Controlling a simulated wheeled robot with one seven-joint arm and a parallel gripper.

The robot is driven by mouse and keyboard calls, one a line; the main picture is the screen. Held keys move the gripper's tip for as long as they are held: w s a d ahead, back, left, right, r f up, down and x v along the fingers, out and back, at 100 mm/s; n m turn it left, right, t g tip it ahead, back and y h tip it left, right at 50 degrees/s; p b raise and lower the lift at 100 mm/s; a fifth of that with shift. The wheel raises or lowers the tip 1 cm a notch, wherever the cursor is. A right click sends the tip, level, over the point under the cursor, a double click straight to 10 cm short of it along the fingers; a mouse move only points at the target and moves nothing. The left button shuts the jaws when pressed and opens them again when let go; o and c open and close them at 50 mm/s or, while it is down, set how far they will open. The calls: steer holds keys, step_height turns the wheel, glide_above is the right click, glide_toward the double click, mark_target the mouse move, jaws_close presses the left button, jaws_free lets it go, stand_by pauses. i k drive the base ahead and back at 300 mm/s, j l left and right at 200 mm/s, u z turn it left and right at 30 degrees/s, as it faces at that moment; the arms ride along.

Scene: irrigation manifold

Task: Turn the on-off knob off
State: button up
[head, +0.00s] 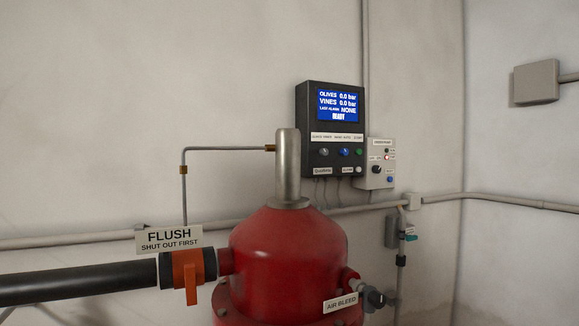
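A small light-grey control box (371,182) hangs on the back wall, just right of the dark controller. A black knob (376,169) sits at the lower left of its face, with small marks above it that are too small to read. A reddish lamp (387,157) looks lit, and a blue button (390,179) is below it. I cannot tell which way the knob points, nor whether it is the on-off knob. My gripper is not in view.
A red filter tank (288,250) with a grey metal cylinder (288,168) stands in front, below the boxes. A black pipe (80,280) with an orange valve (190,275) crosses the lower left.

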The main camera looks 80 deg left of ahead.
mark_target(375, 169)
steer(key=i+u, duration=0.1)
steer(key=u, duration=2.35)
steer(key=i+l+u, duration=0.2)
steer(key=l, duration=0.15)
steer(key=i+l+u, duration=0.1)
steer(key=l+u, duration=0.15)
steer(key=i+l+u, duration=0.2)
steer(key=l, duration=0.25)
steer(key=k, duration=0.1)
